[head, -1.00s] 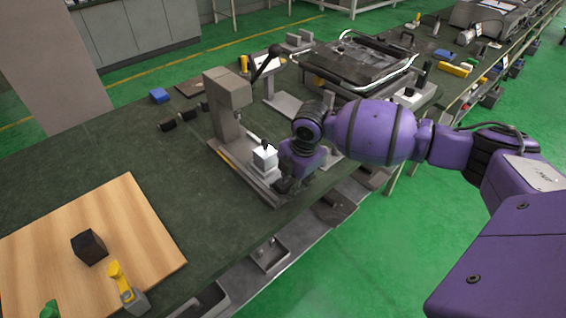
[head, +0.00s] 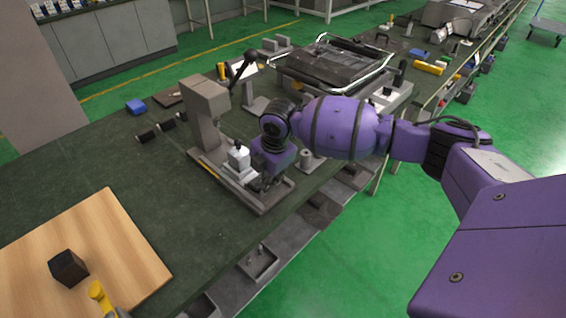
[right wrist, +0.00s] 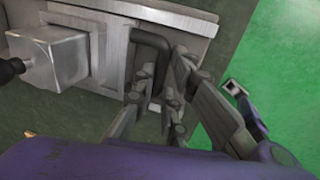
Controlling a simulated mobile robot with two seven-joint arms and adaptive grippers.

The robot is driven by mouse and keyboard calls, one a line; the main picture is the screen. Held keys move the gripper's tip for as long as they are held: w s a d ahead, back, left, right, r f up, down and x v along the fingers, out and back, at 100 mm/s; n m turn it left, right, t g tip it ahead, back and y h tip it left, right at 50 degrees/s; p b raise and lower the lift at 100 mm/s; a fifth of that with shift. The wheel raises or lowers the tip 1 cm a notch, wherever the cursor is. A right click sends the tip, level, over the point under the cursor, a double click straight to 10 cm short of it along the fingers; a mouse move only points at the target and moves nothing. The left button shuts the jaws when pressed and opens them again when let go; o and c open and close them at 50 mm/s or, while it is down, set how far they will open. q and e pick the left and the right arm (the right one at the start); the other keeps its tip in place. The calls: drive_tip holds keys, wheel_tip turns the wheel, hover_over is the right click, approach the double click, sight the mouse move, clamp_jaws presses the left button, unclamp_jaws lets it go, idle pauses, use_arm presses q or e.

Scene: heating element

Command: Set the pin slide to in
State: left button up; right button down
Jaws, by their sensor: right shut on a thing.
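The pin slide is a pale metal block (head: 238,159) on the grey base (head: 263,205) of a small press (head: 205,105). In the head view the block sits on the base, out in front of the press column. In the right wrist view the block (right wrist: 50,58) and its plate are at the left, with a dark bent handle (right wrist: 152,48) beside the plate. My right gripper (head: 257,184) is at the outer side of the block. Its fingers (right wrist: 155,95) are shut on the handle and hide part of it. My left gripper is not in view.
A black lever (head: 243,68) rises from the press. A wooden board (head: 120,235) with a black cube (head: 68,267) lies at the left. A dark fixture with metal rails (head: 333,65) stands behind my right arm.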

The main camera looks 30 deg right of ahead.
sight(245, 162)
drive_tip(key=w+a, duration=0.1)
drive_tip(key=w, duration=0.1)
drive_tip(key=w+a+b, duration=0.1)
drive_tip(key=w, duration=0.2)
drive_tip(key=w+a+b, duration=0.1)
drive_tip(key=w, duration=0.2)
drive_tip(key=shift+w, duration=0.1)
drive_tip(key=shift+w+a, duration=0.1)
drive_tip(key=shift+w, duration=0.1)
drive_tip(key=shift+r, duration=0.1)
drive_tip(key=shift+w+r, duration=0.1)
drive_tip(key=c, duration=2)
unclamp_jaws()
drive_tip(key=shift+c, duration=0.2)
drive_tip(key=shift+o, duration=1.2)
drive_tip(key=shift+w, duration=0.15)
